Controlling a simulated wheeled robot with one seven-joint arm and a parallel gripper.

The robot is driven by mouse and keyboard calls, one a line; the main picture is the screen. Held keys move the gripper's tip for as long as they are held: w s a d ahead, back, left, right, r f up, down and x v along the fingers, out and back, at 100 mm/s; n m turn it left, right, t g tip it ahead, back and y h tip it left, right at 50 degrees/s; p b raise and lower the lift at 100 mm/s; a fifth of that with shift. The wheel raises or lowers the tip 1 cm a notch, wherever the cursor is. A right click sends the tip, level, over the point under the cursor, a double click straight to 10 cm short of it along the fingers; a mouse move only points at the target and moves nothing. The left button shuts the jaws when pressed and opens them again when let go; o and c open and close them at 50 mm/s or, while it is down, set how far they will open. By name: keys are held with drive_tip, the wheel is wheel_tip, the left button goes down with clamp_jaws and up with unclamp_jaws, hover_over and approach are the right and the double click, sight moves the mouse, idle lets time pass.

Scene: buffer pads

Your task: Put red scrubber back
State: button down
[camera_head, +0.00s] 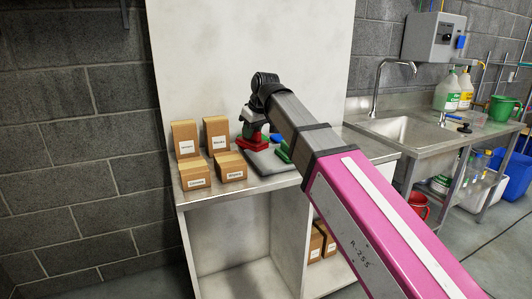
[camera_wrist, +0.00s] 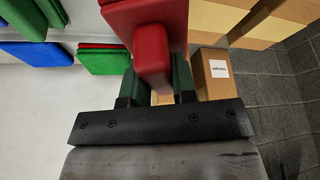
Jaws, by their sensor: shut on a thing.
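The red scrubber (camera_head: 232,146) is under my gripper (camera_head: 251,126), above or on the left part of the steel counter by a grey tray (camera_head: 270,163). I cannot tell whether it touches the surface. In the wrist view the scrubber (camera_wrist: 120,18) shows its flat pad and a raised block-like handle. The two dark fingers of my gripper (camera_wrist: 157,82) are shut on this handle, one on each side. A green scrubber (camera_head: 283,152) and a blue piece (camera_head: 276,137) are just right of it. Part of the tray is hidden by my arm.
Several labelled cardboard boxes (camera_head: 195,176) stand left of the gripper, close to the scrubber. In the wrist view, green and blue pads (camera_wrist: 42,54) and a stack with red and green layers (camera_wrist: 103,58) lie at left. A sink (camera_head: 410,132) is to the right.

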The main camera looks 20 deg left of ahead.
drive_tip(key=w+f, duration=0.1)
drive_tip(key=w, duration=0.1)
drive_tip(key=w+d+f, duration=0.1)
drive_tip(key=w+f, duration=0.1)
drive_tip(key=w, duration=0.1)
drive_tip(key=w+d+f, duration=0.1)
drive_tip(key=w+f, duration=0.1)
drive_tip(key=shift+w, duration=0.4)
drive_tip(key=shift+f, duration=2)
drive_tip(key=shift+f, duration=0.15)
drive_tip(key=c, duration=0.9)
unclamp_jaws()
drive_tip(key=v, duration=1.2)
drive_tip(key=shift+r, duration=0.2)
drive_tip(key=shift+d, duration=0.1)
